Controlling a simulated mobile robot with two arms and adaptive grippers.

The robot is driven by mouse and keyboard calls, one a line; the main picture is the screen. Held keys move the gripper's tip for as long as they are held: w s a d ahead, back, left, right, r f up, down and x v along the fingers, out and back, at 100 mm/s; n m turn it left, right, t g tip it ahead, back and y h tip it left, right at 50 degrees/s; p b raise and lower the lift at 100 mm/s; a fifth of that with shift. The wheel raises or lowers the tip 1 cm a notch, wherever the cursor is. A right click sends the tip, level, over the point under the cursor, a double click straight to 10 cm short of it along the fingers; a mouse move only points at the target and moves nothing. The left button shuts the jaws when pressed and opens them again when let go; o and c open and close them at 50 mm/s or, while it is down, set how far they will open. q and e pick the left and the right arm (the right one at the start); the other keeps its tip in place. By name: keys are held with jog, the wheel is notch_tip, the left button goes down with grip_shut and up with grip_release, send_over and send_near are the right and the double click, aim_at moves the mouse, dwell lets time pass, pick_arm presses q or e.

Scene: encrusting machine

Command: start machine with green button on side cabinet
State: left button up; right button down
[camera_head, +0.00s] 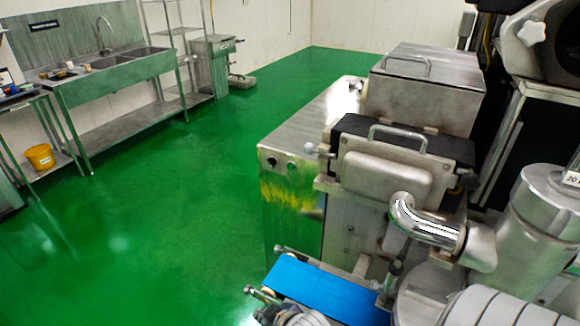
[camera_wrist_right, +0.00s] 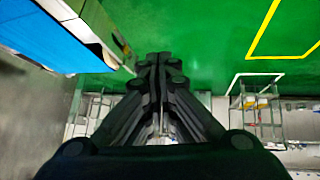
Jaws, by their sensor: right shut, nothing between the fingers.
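The metal side cabinet (camera_head: 292,205) stands left of the main machine in the head view. Two small dark round controls, a left one (camera_head: 272,161) and a right one (camera_head: 291,166), sit near the top of its front face. Their colour is too unclear to tell which is green. My right gripper (camera_wrist_right: 160,65) shows in the wrist view, its black fingers closed together and empty. Green floor lies beyond the fingertips, and they appear apart from the machine parts at the left of that view. My left gripper is not in view.
A blue conveyor belt (camera_head: 330,292) juts out below the cabinet; a blue surface (camera_wrist_right: 45,38) fills the wrist view's upper left. A metal pipe elbow (camera_head: 424,222) and hopper stand at right. A sink bench (camera_head: 120,68) and yellow bucket (camera_head: 40,157) are far left. Green floor between is clear.

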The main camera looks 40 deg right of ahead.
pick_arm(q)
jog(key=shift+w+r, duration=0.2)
pick_arm(e)
jog(key=w+d+r+m+t+h, duration=0.1)
jog(key=w+d+r+t+h, duration=0.3)
jog(key=w+d+r, duration=0.3)
jog(key=w+d+r+m+t+h, duration=0.1)
jog(key=w+d+r+t+h, duration=0.4)
jog(key=w+r, duration=0.6)
jog(key=shift+w+d+r+t, duration=0.4)
jog(key=shift+d+r+t, duration=0.8)
jog(key=shift+d+r, duration=0.55)
